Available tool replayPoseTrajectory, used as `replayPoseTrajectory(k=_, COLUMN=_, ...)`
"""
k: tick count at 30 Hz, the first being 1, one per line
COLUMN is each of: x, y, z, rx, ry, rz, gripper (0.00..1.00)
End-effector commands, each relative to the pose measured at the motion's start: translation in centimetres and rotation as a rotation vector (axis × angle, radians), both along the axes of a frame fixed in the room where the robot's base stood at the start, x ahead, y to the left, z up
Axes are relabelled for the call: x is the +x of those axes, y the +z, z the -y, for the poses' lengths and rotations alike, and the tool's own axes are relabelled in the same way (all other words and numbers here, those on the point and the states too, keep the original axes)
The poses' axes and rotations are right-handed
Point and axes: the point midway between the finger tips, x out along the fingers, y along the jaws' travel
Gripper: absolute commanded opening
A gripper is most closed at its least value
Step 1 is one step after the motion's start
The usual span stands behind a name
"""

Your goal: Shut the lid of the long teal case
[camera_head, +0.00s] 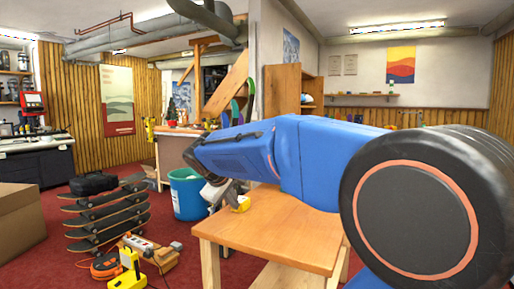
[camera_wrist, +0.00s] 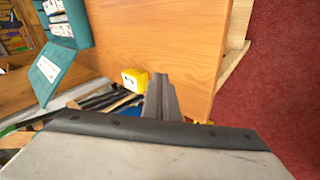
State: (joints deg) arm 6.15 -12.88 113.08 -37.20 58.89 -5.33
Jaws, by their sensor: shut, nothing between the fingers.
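The teal case (camera_wrist: 84,22) is in the upper left of the wrist view, at the edge of the wooden table, partly cut off by the frame. White and blue items lie inside it. Its teal lid (camera_wrist: 52,72) stands open, swung out away from the tabletop. My gripper (camera_wrist: 161,80) is shut and empty, low in the middle of the wrist view, apart from the case and lid. I cannot make out the case in the head view, where my blue arm covers part of the table.
A yellow block (camera_wrist: 134,80) sits on the wooden table (camera_head: 285,232) close beside my gripper. A teal-blue bin (camera_head: 187,195) stands on the red floor beyond the table. Stacked skateboards (camera_head: 105,215) and a cardboard box (camera_head: 20,225) are at left. The tabletop's middle looks clear.

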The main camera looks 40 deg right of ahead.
Motion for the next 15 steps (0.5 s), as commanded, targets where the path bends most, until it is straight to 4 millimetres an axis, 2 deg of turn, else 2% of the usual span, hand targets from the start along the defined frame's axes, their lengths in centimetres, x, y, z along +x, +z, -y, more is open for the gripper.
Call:
replayPoseTrajectory(k=1, x=2.0, y=0.6, z=1.2, rx=-0.037, ry=0.002, rz=-0.012, gripper=0.00)
replayPoseTrajectory(k=3, x=4.4, y=1.6, z=3.0, rx=-0.096, ry=0.004, rz=-0.027, gripper=0.00)
replayPoseTrajectory(k=15, x=18.0, y=6.1, z=13.2, rx=-0.422, ry=0.011, rz=-0.121, gripper=0.00)
